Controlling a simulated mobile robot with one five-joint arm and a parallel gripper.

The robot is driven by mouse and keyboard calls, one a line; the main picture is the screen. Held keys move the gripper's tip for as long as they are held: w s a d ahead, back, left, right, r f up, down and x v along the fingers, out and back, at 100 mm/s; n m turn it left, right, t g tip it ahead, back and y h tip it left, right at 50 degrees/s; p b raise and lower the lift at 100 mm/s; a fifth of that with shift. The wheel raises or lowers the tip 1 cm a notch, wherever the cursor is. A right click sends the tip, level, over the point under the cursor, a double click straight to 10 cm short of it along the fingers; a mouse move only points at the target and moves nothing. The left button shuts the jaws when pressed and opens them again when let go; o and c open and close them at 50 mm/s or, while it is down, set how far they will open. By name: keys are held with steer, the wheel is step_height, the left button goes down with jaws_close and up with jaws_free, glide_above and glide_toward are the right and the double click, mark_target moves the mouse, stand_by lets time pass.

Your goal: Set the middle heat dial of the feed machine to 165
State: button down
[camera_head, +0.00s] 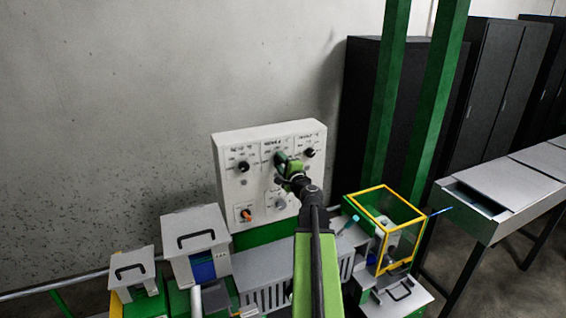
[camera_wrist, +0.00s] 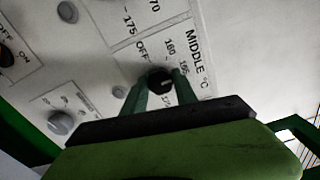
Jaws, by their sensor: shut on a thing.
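The feed machine's control panel (camera_head: 226,190) is a white box in front of the wall. Its middle heat dial (camera_wrist: 160,82) is a small black knob beside the "MIDDLE °C" label in the wrist view. "OFF", "160" and "165" are printed around it. My gripper (camera_head: 287,166) reaches the panel's upper middle and hides this dial in the head view. In the wrist view the green fingers of my gripper (camera_wrist: 161,88) stand on both sides of the dial, shut on it. The dial's pointer is too small to read surely.
Another black dial sits at the panel's upper left (camera_head: 243,166) and one at its upper right (camera_head: 309,152). An orange switch (camera_head: 247,214) and a grey knob (camera_head: 280,203) are below. A yellow-framed guard (camera_head: 383,188) stands to the right.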

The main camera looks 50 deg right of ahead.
steer(key=shift+s, duration=0.1)
stand_by(0.3)
steer(key=c, duration=1)
jaws_free()
steer(key=shift+d, duration=0.1)
steer(key=shift+o, duration=0.2)
